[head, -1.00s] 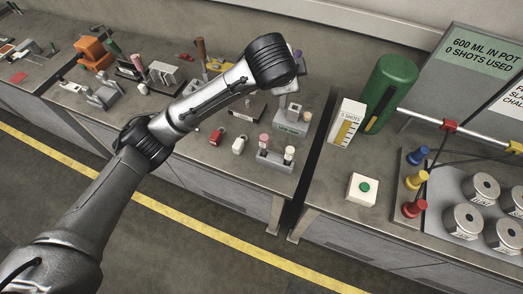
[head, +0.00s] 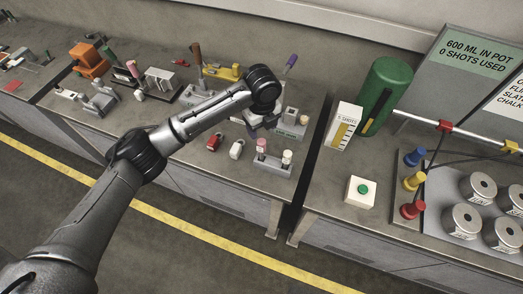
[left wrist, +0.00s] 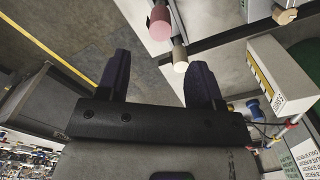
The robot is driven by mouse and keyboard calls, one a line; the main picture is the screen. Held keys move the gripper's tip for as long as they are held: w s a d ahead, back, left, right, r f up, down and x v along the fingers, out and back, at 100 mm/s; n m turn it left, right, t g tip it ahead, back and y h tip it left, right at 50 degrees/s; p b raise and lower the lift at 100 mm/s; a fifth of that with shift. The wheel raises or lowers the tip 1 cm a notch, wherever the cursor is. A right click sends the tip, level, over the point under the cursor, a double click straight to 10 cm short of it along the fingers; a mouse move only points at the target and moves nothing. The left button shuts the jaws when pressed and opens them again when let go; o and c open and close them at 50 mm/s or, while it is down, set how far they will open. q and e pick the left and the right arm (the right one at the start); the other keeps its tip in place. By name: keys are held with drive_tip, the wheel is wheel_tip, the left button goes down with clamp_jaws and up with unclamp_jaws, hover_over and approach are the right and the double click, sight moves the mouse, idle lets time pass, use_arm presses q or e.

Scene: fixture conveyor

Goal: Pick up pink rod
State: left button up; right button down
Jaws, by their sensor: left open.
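A pink rod (head: 262,144) stands in a grey holder (head: 272,166) near the front edge of the bench, beside a cream rod (head: 287,156). My left gripper (head: 254,131) is just behind the pink rod, partly hidden by my own wrist. In the left wrist view my left gripper (left wrist: 161,80) is open with nothing between its fingers. The pink rod (left wrist: 159,22) and the cream rod (left wrist: 180,57) show beyond the fingertips, apart from them. Another pink-topped rod (head: 132,68) stands farther left on the bench. My right gripper does not show.
A red padlock-like item (head: 214,142) and a white one (head: 237,149) lie left of the holder. A white box with a green button (head: 361,191), a yellow-striped carton (head: 343,126) and a green cylinder (head: 388,88) stand to the right. A dark gap splits the benches.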

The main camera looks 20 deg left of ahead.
sight(261, 147)
use_arm(q)
drive_tip(key=shift+a+f, duration=0.1)
drive_tip(key=shift+f, duration=5.5)
drive_tip(key=shift+c, duration=0.2)
clamp_jaws()
